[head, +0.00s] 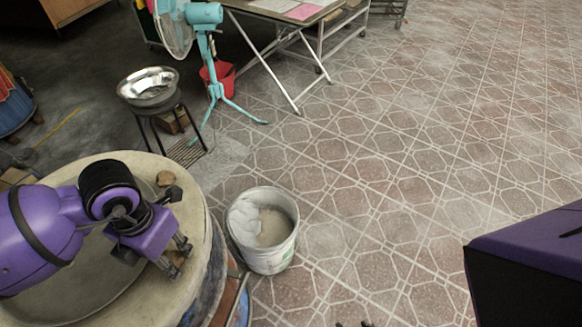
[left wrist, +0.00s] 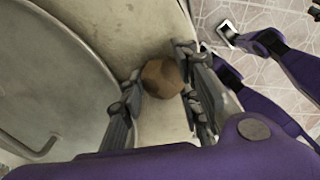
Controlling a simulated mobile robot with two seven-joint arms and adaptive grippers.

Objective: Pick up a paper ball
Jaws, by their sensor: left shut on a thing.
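A brown, faceted paper ball (left wrist: 161,78) sits between the two fingers of my left gripper (left wrist: 160,88) in the left wrist view. The fingers are shut on it from both sides, just over the pale rim of the round barrel oven (left wrist: 172,30). In the head view my left gripper (head: 178,258) points down at the oven's right rim (head: 200,215), and the ball hardly shows there. Another small brown lump (head: 164,178) lies on the rim behind my left wrist. Only dark tips of my right gripper (head: 352,324) show at the bottom edge; its opening is unclear.
A white bucket (head: 288,240) with pale contents stands on the tiled floor beside the oven. Behind are a metal bowl (head: 149,84) on a stand, a turquoise fan (head: 204,15), a red container (head: 217,80) and a folding table (head: 283,8).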

